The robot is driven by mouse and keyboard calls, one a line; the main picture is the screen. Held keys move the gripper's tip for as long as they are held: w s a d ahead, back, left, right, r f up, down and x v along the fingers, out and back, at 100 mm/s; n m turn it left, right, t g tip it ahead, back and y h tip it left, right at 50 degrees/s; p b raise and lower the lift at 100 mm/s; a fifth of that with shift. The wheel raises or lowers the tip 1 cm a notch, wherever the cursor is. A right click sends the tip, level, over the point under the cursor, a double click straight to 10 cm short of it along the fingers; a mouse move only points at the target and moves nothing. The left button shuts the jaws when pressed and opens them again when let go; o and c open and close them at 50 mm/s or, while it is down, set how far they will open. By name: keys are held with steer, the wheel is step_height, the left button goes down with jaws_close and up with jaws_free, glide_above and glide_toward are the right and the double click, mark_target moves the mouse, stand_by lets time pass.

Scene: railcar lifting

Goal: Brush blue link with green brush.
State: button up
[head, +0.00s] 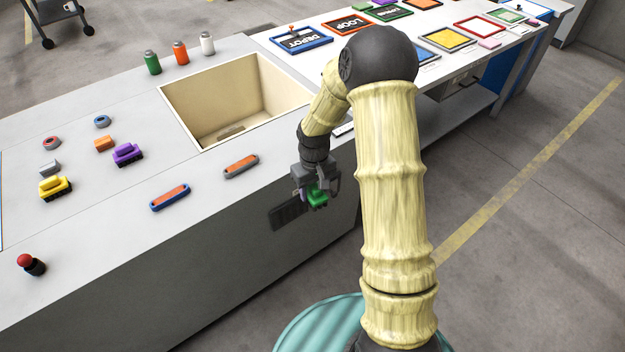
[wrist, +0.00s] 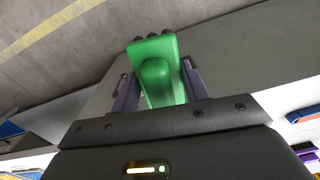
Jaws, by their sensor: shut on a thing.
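My gripper (head: 316,187) is shut on the green brush (head: 317,199) and holds it out past the front edge of the counter. In the wrist view the green brush (wrist: 160,72) sits between the two fingers, with dark bristles at its far end. The blue link (head: 169,197), a long rounded piece with an orange middle, lies flat on the counter to the left, well apart from my gripper. A blue and orange piece at the right edge of the wrist view (wrist: 303,114) is cut off.
A grey link with an orange middle (head: 241,166) lies between the blue link and my gripper. Purple (head: 127,154), yellow (head: 55,188) and orange (head: 104,144) brushes or blocks lie farther left. A sunken basin (head: 187,131) opens behind. Three bottles stand at the back.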

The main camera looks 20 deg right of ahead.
steer(key=s+f+m, duration=0.3)
steer(key=f, duration=0.8)
steer(key=shift+s+f, duration=0.4)
steer(key=shift+d, duration=0.1)
